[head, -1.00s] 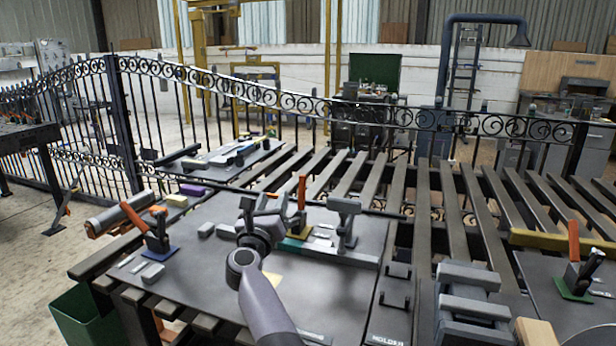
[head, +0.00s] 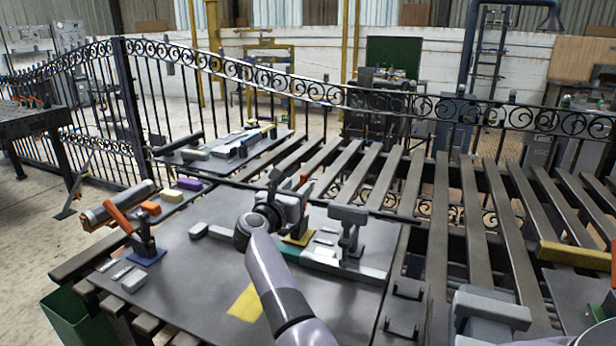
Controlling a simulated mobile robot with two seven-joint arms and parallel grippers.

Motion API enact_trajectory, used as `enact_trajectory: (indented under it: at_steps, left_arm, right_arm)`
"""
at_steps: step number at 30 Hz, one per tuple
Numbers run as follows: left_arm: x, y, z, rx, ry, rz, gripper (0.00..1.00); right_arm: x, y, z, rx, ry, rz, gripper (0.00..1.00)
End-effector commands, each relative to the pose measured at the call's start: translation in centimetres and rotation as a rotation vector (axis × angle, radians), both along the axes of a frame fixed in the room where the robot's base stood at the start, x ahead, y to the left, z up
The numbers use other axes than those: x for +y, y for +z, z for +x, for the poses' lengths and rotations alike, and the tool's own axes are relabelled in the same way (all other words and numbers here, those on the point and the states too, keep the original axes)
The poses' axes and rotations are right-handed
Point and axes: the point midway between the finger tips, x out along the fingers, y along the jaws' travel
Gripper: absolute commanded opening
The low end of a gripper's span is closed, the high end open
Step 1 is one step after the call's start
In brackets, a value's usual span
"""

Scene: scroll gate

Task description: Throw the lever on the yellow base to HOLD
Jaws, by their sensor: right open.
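The lever's yellow base (head: 297,239) shows on the grey plate, just right of my right gripper. The orange handle tip of this lever (head: 304,180) shows above and behind the gripper; the rest of it is hidden. My right gripper (head: 284,186) is open, with its fingers close in front of the handle. I cannot tell whether they touch it or stand on either side of it. No HOLD marking can be read. My left gripper is not in view.
A lever with an orange handle on a blue base (head: 146,257) stands at the left of the plate. A grey clamp-like stand (head: 347,228) is close right of the yellow base. A flat yellow patch (head: 245,303) lies nearer. A green bin (head: 80,318) is below left.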

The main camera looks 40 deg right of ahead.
Motion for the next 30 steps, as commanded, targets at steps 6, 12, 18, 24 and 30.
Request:
enact_trajectory:
  at_steps: [6, 12, 18, 24, 30]
  left_arm:
    - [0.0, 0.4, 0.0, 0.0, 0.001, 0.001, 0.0]
    - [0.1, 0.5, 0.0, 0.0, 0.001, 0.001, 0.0]
    - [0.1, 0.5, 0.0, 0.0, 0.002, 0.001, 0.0]
    - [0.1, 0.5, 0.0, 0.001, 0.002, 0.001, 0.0]
    - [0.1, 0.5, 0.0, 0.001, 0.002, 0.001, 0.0]
  right_arm:
    - [-2.6, 0.2, 1.3, 0.0, -0.001, -0.004, 0.45]
    - [-4.5, 0.1, 2.3, 0.0, 0.0, -0.002, 0.45]
    - [-5.4, 0.1, 2.8, 0.0, 0.0, -0.001, 0.45]
    - [-5.6, 0.0, 2.9, 0.0, 0.0, -0.001, 0.45]
    - [-5.6, 0.1, 2.9, 0.0, 0.0, -0.001, 0.22]
